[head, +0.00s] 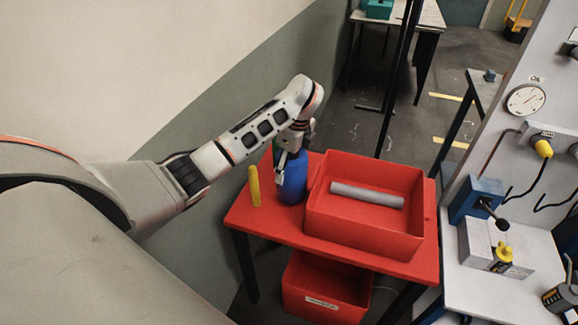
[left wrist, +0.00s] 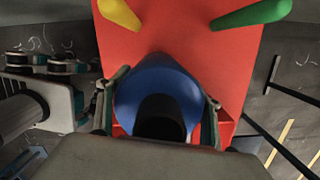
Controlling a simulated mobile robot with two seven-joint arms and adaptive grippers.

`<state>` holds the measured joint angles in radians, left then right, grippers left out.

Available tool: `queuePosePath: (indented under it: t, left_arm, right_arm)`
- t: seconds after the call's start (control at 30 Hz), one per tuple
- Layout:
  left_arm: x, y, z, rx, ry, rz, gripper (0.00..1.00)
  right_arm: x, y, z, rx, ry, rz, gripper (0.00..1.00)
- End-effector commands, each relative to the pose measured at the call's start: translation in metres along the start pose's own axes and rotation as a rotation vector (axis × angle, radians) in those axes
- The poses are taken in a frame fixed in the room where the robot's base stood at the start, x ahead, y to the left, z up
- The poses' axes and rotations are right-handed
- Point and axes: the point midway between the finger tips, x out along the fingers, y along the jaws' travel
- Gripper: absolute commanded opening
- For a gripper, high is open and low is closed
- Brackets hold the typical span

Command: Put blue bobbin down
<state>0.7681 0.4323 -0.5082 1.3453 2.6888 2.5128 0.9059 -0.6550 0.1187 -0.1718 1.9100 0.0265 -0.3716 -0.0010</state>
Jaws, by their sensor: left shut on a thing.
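The blue bobbin (head: 293,182) is upright at the left side of the red table (head: 262,222), between a yellow peg (head: 254,187) and a red bin. My left gripper (head: 284,168) comes down over it and is shut on it. In the left wrist view the blue bobbin (left wrist: 150,82) sits between the two fingers, its dark hollow end facing the camera. I cannot tell whether its base touches the table. A green peg (left wrist: 250,13) and the yellow peg (left wrist: 119,13) stand beyond the bobbin. My right gripper is out of view.
The red bin (head: 365,230) on the table holds a grey tube (head: 367,195). Another red bin (head: 320,293) sits under the table. A wall is close on the left. A panel with a gauge (head: 525,99) and a workbench stand at the right.

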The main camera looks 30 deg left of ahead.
Motion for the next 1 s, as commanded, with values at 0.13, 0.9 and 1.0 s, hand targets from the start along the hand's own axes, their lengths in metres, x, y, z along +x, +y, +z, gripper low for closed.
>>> queuePosePath:
  t: [0.13,0.9,1.0]
  left_arm:
    - [0.0,0.0,0.0,0.0,0.0,0.0,0.82]
    - [-0.078,-0.001,0.002,-0.002,-0.003,-0.005,0.82]
    - [-0.097,-0.001,0.003,-0.002,-0.005,-0.004,0.82]
  right_arm:
    - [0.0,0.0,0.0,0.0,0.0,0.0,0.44]
    - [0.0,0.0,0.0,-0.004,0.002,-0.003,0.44]
    - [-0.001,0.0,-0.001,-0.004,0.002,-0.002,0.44]
